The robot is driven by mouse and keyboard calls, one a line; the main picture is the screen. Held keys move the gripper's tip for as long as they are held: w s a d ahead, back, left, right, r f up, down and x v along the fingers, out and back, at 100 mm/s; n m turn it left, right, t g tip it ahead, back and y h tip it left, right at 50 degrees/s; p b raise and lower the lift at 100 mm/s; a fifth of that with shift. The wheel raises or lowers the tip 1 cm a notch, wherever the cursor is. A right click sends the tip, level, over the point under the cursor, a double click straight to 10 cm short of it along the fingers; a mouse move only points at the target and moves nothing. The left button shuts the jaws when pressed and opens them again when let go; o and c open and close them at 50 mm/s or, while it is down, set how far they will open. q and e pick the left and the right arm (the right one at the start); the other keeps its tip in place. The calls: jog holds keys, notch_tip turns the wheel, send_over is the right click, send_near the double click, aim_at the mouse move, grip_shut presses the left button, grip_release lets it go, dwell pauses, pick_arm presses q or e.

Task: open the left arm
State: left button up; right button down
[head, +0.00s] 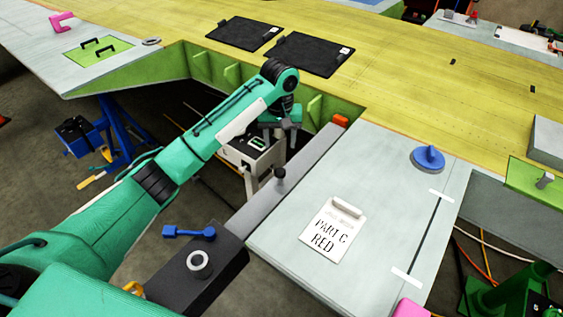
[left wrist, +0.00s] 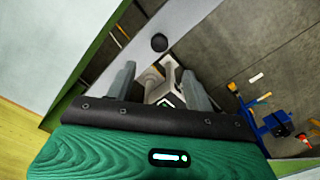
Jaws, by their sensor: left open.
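My left arm comes in from the left, green with black joints. Its gripper (head: 281,128) points down near the green-ribbed wing edge, over a white device (head: 262,158) with a small dark screen. In the left wrist view the two grey fingers of the left gripper (left wrist: 158,88) stand wide apart. Nothing is held between them. Part of the white device (left wrist: 168,75) shows beyond and between the fingers, and I cannot tell how far below it is. My right gripper is not in view.
A grey beam (head: 285,178) with a black knob runs beside a pale panel (head: 390,190) carrying a "PART C RED" card (head: 332,228) and a blue suction cup (head: 427,159). Black mats (head: 312,53) lie on the yellow wing skin. A blue stand (head: 120,135) is at left.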

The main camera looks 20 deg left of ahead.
aim_at(280, 170)
pick_arm(q)
notch_tip(280, 170, down, 10)
jog(key=p, duration=0.3)
jog(key=shift+w, duration=0.15)
jog(key=shift+f, duration=0.75)
grip_shut()
